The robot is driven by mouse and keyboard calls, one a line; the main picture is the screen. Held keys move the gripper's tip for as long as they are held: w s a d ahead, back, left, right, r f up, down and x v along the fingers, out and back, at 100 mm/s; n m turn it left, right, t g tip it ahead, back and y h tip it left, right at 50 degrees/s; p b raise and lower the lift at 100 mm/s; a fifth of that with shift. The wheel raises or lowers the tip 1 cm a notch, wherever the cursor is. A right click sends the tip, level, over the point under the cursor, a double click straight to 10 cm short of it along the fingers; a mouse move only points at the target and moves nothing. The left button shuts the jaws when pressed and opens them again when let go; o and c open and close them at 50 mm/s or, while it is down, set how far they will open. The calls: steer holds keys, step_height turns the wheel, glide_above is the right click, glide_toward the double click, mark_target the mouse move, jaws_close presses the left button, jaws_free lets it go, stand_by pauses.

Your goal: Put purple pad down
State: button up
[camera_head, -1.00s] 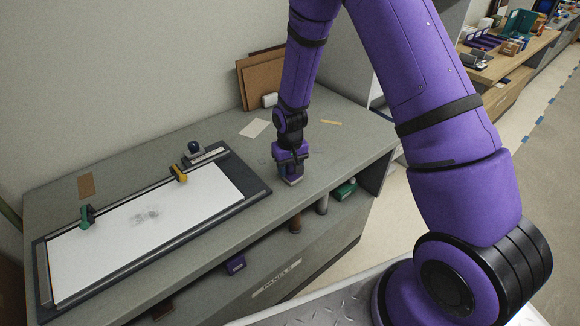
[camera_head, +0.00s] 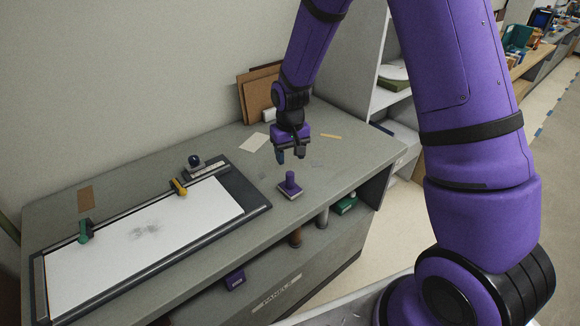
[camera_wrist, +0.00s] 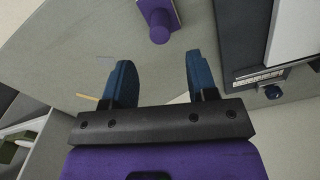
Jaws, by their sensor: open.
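The purple pad (camera_head: 290,187) stands upright on the grey counter, its knob-like handle on top and its flat base down. It also shows at the top of the wrist view (camera_wrist: 160,22). My gripper (camera_head: 291,157) is above and behind the pad, apart from it. In the wrist view its two blue fingers (camera_wrist: 158,75) are spread wide with nothing between them.
A board with a white sheet (camera_head: 150,232) and green and yellow clamps lies left of the pad. Brown panels (camera_head: 262,92) lean on the wall behind. A paper piece (camera_head: 254,142) and a thin tan strip (camera_head: 330,136) lie on the counter (camera_head: 350,160). Shelves stand to the right.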

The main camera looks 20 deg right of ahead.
steer(key=shift+r, duration=1.2)
steer(key=s+d+r+t, duration=0.15)
steer(key=s+r, duration=0.35)
steer(key=r, duration=0.5)
steer(key=s+d+r+t, duration=0.1)
steer(key=s+d+r, duration=0.2)
steer(key=s+r, duration=0.45)
steer(key=s+d+r+t, duration=0.1)
steer(key=s+r, duration=0.4)
steer(key=s, duration=0.3)
steer(key=s+d+r+t, duration=0.1)
steer(key=s+r, duration=0.4)
steer(key=s, duration=0.4)
steer(key=shift+d+r+m+t, duration=0.2)
steer(key=shift+r+m+t, duration=0.1)
steer(key=shift+r+t, duration=0.05)
steer(key=shift+o, duration=0.4)
steer(key=shift+w, duration=0.15)
